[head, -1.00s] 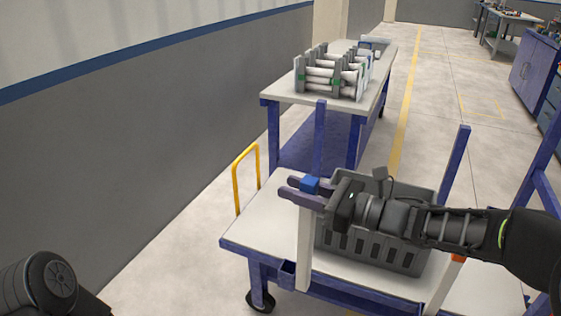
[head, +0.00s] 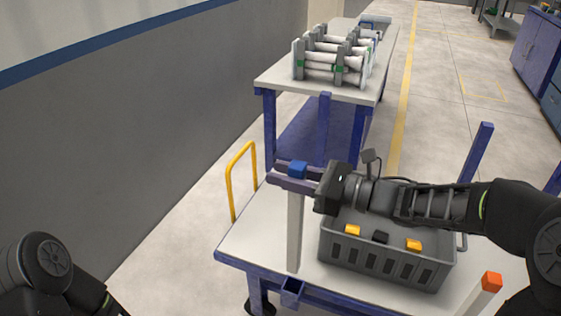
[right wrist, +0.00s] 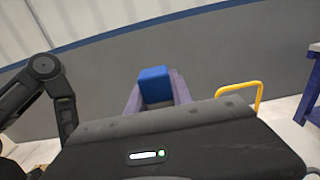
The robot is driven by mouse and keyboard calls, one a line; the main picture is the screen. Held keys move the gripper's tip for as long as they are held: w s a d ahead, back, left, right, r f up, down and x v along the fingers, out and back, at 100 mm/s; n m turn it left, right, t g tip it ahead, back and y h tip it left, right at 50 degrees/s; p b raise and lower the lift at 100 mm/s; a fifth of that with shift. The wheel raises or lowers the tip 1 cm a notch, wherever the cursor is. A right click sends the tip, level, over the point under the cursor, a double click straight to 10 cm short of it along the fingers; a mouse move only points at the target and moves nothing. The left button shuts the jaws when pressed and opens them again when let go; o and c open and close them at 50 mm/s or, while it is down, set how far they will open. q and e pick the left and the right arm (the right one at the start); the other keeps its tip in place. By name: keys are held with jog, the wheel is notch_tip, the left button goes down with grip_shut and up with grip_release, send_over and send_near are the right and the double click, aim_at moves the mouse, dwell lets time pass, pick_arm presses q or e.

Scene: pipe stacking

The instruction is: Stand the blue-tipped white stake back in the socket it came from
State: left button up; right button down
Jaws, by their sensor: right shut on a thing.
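The white stake (head: 295,235) with a blue tip (head: 297,169) hangs about upright from my right gripper (head: 293,175), which is shut on it just under the tip. The blue tip (right wrist: 155,85) also shows between the fingers in the right wrist view. An open square blue socket (head: 291,292) is fixed to the cart's near edge. The stake's lower end appears just above the socket in the head view, and apart from it; its exact height and depth are hard to tell. My left arm shows at lower left, its gripper out of view.
A grey crate (head: 385,262) with yellow and black items stands on the cart top (head: 255,240), right of the stake. An orange-tipped stake (head: 487,290) is at the near right. Blue posts (head: 323,130) rise at the far side. A rack of pipes (head: 332,60) sits on the table behind.

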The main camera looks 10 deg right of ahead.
aim_at(295, 225)
pick_arm(q)
jog(key=shift+s, duration=0.15)
pick_arm(e)
jog(key=shift+s, duration=0.15)
